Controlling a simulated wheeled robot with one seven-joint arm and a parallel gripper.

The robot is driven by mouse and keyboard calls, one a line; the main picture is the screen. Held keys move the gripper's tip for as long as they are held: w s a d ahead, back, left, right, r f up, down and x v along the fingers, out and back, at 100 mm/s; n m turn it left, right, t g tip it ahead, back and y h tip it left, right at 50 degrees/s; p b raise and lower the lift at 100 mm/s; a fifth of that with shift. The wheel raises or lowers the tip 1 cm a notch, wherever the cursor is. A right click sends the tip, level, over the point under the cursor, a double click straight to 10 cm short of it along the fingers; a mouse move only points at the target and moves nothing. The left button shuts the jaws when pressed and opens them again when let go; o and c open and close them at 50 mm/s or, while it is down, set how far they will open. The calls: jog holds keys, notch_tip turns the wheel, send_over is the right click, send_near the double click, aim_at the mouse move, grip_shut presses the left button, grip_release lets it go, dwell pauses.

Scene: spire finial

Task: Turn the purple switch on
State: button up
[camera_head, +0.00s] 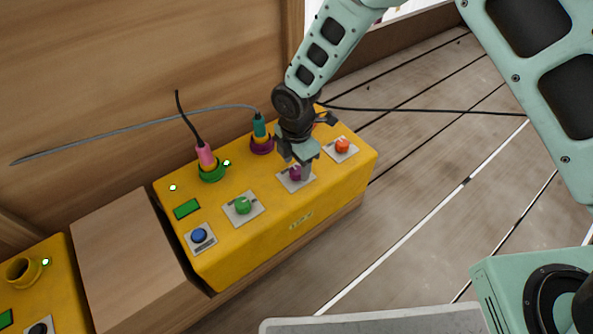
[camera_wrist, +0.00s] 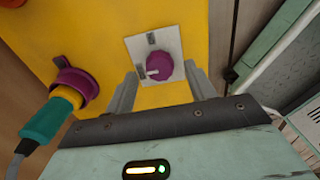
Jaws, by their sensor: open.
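The purple switch (camera_head: 296,173) is a round knob on a pale square plate on top of a yellow box (camera_head: 266,228). In the wrist view the purple switch (camera_wrist: 159,66) shows a white mark on its left side, and its plate has small dark labels. My gripper (camera_head: 300,165) is above the switch and hides part of it in the head view. In the wrist view my gripper (camera_wrist: 163,85) is open and empty, with its two fingers on either side of the knob in the picture. I cannot tell whether they touch it.
On the same box are a red knob (camera_head: 342,146), a green knob (camera_head: 243,205) and a blue button (camera_head: 199,236). A pink plug (camera_head: 205,154) and a teal plug (camera_head: 259,126) with cables stand behind them. A wooden block (camera_head: 125,255) and another yellow box (camera_head: 45,290) lie left.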

jog(key=shift+f, duration=0.85)
jog(key=shift+c, duration=0.3)
jog(key=c, duration=0.9)
